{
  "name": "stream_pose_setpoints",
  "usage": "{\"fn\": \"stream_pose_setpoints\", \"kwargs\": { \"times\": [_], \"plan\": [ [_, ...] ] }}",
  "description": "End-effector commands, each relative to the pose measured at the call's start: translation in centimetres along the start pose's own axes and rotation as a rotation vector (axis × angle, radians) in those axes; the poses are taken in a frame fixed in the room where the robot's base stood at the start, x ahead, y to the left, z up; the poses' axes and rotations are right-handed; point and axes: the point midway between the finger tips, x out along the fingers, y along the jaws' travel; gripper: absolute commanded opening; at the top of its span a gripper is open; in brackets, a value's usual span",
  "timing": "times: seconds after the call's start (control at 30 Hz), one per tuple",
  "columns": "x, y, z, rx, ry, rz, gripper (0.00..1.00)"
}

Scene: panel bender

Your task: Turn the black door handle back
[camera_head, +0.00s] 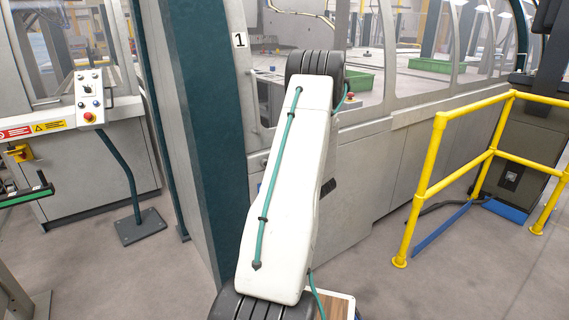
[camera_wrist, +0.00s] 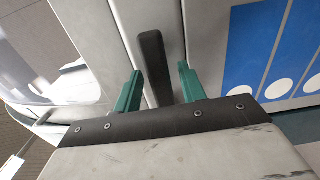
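The black door handle (camera_wrist: 153,60) shows in the wrist view as a long dark bar against a light grey panel, slightly tilted in the picture. My gripper (camera_wrist: 159,82) has two green fingers, one on each side of the handle. The fingers stand apart, with narrow gaps between them and the handle, so it does not look gripped. The handle's lower end is partly hidden behind the dark edge of my gripper. In the head view my white arm hides my gripper, and I cannot make out the handle for certain.
Blue panels with white discs (camera_wrist: 262,50) lie right of the handle in the wrist view. In the head view a dark green post (camera_head: 205,120) stands left of my arm, a yellow railing (camera_head: 425,180) at right, and a control box (camera_head: 90,97) at left. Floor between is clear.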

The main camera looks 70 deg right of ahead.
Motion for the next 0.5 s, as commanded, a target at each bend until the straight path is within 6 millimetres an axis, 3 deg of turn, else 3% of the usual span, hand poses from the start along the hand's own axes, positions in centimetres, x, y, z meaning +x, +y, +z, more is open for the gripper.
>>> {"fn": "stream_pose_setpoints", "kwargs": {
  "times": [0.3, 0.5],
  "plan": [
    [-0.2, 0.0, 0.0, 0.002, 0.0, 0.0, 0.42],
    [-2.9, 0.0, 0.0, 0.003, -0.002, -0.001, 0.42]
  ]
}}
